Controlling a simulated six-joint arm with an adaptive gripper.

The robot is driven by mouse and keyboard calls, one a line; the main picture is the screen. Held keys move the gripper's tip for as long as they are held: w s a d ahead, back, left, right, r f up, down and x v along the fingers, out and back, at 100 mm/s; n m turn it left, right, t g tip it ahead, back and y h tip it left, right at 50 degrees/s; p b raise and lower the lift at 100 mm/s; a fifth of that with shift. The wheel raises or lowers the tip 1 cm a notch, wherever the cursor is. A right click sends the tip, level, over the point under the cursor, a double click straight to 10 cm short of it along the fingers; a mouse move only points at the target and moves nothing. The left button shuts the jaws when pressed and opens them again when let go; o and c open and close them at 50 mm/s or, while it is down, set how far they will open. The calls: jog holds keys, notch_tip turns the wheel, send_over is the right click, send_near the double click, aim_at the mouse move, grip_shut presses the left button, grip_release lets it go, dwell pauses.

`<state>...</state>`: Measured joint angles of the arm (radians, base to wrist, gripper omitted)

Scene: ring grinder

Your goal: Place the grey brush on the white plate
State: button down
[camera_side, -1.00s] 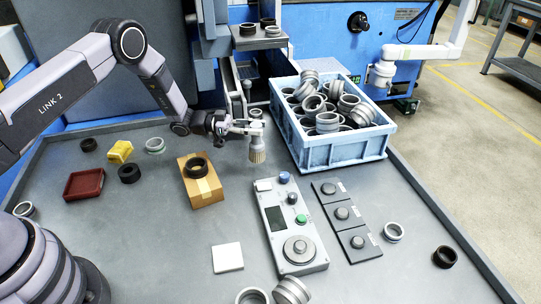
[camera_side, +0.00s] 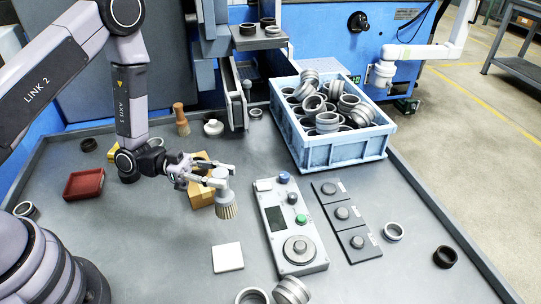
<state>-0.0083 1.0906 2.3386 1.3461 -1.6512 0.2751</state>
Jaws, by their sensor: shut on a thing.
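The grey brush (camera_side: 223,194) hangs bristles down from my gripper (camera_side: 215,177), which is shut on its grey handle. The tan bristles point at the table and look a little above it. The white plate (camera_side: 228,257) is a small flat square lying on the grey table, below the brush in the picture and apart from it. Nothing lies on the plate.
A grey control box (camera_side: 291,232) with buttons stands right of the plate. A cardboard box (camera_side: 202,196) is behind my gripper. A blue crate (camera_side: 333,155) of metal rings stands at the back. A wooden-handled brush (camera_side: 181,115) stands at the back left.

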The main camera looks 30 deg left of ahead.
jog(key=s+d+f, duration=0.1)
jog(key=s+f, duration=0.1)
jog(key=f, duration=0.2)
jog(key=s+d+f+g, duration=0.1)
jog(key=s+f, duration=0.1)
jog(key=f, duration=0.2)
jog(key=shift+s+d+f+m, duration=0.25)
jog(key=shift+s+f+m, duration=0.05)
jog(key=shift+f, duration=0.05)
jog(key=c, duration=0.8)
grip_release()
jog(key=shift+f, duration=0.1)
jog(key=shift+c, duration=0.2)
